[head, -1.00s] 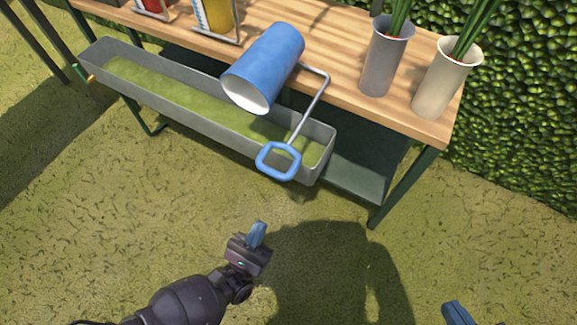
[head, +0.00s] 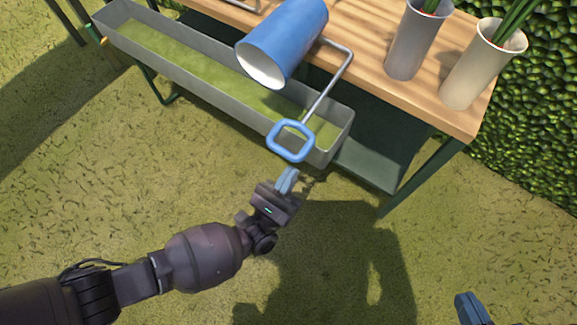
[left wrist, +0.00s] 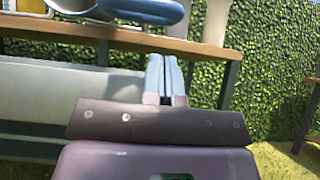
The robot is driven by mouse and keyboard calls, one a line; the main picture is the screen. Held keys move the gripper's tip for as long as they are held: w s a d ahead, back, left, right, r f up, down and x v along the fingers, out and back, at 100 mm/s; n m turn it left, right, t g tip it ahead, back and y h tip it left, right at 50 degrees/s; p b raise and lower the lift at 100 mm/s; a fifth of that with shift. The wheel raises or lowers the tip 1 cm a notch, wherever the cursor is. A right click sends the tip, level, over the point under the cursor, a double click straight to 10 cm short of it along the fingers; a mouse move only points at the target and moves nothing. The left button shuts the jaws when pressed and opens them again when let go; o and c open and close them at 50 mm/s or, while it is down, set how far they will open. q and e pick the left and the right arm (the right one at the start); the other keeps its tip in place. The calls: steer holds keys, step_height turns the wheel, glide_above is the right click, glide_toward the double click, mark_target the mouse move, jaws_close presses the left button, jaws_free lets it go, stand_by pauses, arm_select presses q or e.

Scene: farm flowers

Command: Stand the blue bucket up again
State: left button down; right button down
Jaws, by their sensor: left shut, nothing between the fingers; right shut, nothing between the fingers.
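The blue bucket (head: 290,38) lies on its side on the wooden table, its white open end toward me and over the table's front edge. Its grey handle rod reaches out over the trough and ends in a blue loop grip (head: 290,141). My left gripper (head: 287,180) is shut and empty, just below the loop in the head view and apart from it as far as I can tell. My right gripper (head: 472,308) is shut at the bottom right.
A grey trough (head: 205,84) with green contents runs along the table front. A grey vase (head: 410,45) and a white vase (head: 478,75) with stems stand on the wooden table (head: 365,70). A hedge (head: 535,120) stands right. The grass in front is clear.

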arm_select(q)
steer(key=shift+r, duration=1.7)
steer(key=shift+r, duration=0.1)
